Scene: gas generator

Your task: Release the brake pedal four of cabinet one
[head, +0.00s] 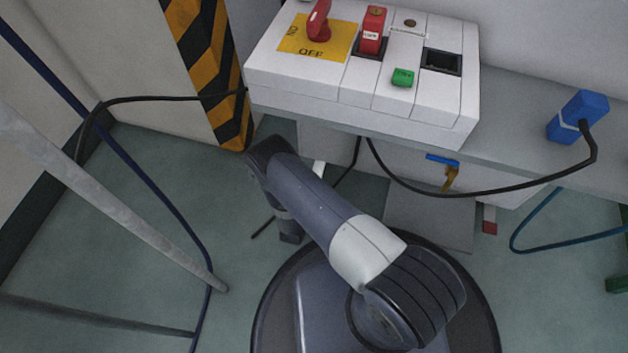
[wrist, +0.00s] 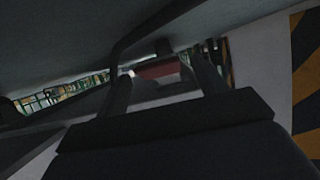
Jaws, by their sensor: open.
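In the wrist view, the two dark fingers of my gripper (wrist: 161,66) stand apart, open. A dark red pad (wrist: 158,69), perhaps a pedal end, shows between and beyond them; I cannot tell whether they touch it. In the head view my arm reaches down in front of the white cabinet box and hides most of the gripper. A white bar with a red end (head: 490,220) shows low under the bench at the right, and a small white piece (head: 318,170) shows beside my arm. No number is readable, so I cannot tell which is pedal four.
The white switch box (head: 290,80) with a red rotary knob (head: 319,20) sits on the grey bench (head: 520,110). A black cable hangs below it to a blue plug (head: 578,116). A striped post (head: 207,70) and a grey rail (head: 120,205) stand at left.

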